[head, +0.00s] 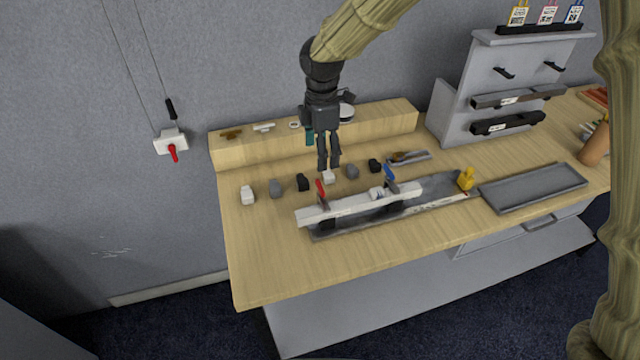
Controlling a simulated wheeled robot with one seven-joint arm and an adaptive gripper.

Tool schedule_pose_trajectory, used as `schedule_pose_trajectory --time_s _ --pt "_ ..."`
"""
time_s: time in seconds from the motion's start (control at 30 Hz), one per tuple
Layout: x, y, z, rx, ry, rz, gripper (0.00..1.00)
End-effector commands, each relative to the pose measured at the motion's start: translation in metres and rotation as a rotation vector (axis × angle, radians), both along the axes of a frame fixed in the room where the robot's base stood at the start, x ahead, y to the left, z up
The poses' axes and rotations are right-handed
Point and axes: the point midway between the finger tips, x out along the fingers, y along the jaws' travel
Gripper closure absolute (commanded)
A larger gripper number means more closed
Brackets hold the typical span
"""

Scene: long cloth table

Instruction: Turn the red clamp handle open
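The red clamp handle (321,188) stands up, tilted slightly left, near the left end of a long white bar (345,208) on a grey base plate. A blue handle (389,173) stands toward the bar's right end. My gripper (329,168) points down, just above and behind the red handle in the picture, apparently apart from it. Its two fingers are close together, and I cannot tell from this angle whether they are open or shut. Nothing shows between them. A small white block (328,177) lies just below the fingertips in the picture.
Several small white, grey and black blocks, including a black one (302,182), line the table behind the bar. A yellow piece (466,179) and a grey tray (533,187) are on the right. A wall box (170,141) also has a red lever. The table's front left is clear.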

Motion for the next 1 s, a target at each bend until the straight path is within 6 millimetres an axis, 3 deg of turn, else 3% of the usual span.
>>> schedule_pose_trajectory --time_s 0.27,0.7,1.0 --pt "0.000 0.006 -0.017 -0.001 0.001 0.009 0.25" --pt "-0.001 0.005 -0.083 -0.002 0.002 0.008 0.25" --pt "0.000 0.004 -0.108 0.000 -0.002 0.007 0.25"
